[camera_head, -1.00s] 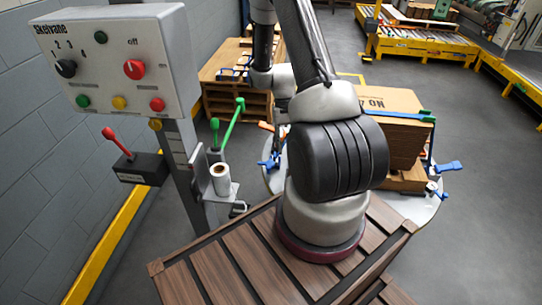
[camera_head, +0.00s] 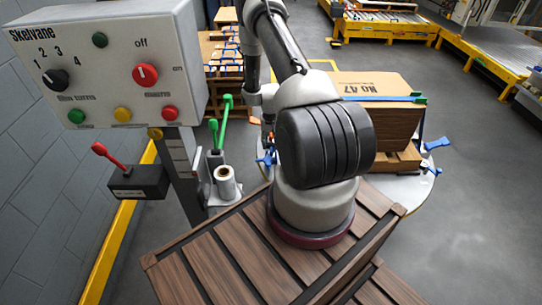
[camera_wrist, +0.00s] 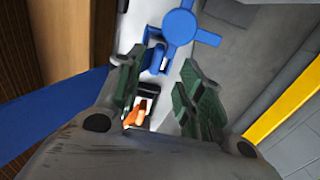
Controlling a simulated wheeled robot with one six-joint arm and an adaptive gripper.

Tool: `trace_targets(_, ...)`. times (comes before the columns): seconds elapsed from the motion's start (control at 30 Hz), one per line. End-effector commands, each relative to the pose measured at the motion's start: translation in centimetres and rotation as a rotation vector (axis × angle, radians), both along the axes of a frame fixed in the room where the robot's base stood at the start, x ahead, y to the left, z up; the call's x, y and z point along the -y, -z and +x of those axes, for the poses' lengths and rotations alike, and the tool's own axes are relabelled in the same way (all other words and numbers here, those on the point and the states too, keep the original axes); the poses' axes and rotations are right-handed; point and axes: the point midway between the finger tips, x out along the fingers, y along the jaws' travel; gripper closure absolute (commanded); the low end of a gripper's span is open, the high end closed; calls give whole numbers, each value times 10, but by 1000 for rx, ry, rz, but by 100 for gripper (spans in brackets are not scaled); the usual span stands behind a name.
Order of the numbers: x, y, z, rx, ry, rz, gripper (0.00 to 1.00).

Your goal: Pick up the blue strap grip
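In the wrist view, a blue piece with a round hub and several arms (camera_wrist: 178,27) sits ahead of my gripper. A small blue clip-like part (camera_wrist: 155,58) lies just below it; I cannot tell which of the two is the strap grip. My gripper (camera_wrist: 160,72) has green ribbed fingers spread apart, with nothing held between them. An orange part (camera_wrist: 137,112) shows between the fingers, close to the palm. In the head view, blue parts show left of the carton (camera_head: 266,158) and at its right (camera_head: 437,144). My gripper is hidden behind my arm there.
A blue strap (camera_head: 385,98) runs over the carton (camera_head: 370,84) on a round light turntable (camera_head: 418,190). A control post (camera_head: 110,70), a red-handled lever box (camera_head: 138,178) and a green lever (camera_head: 226,120) stand at left. Open grey floor (camera_head: 470,215) lies at right.

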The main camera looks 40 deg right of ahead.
Motion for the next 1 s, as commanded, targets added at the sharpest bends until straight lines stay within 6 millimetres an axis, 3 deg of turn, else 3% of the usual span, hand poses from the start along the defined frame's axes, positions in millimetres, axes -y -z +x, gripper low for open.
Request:
trace_targets(0.3, 0, 46, -7, -3, -1, 1, 62)
trace_targets(0.57, 1, 50, -7, -2, -1, 1, 62)
trace_targets(0.6, 1, 50, -7, -2, -1, 1, 64)
trace_targets(0.8, 1, 50, -7, -2, -1, 1, 100)
trace_targets(1.0, 1, 50, -7, -2, -1, 1, 100)
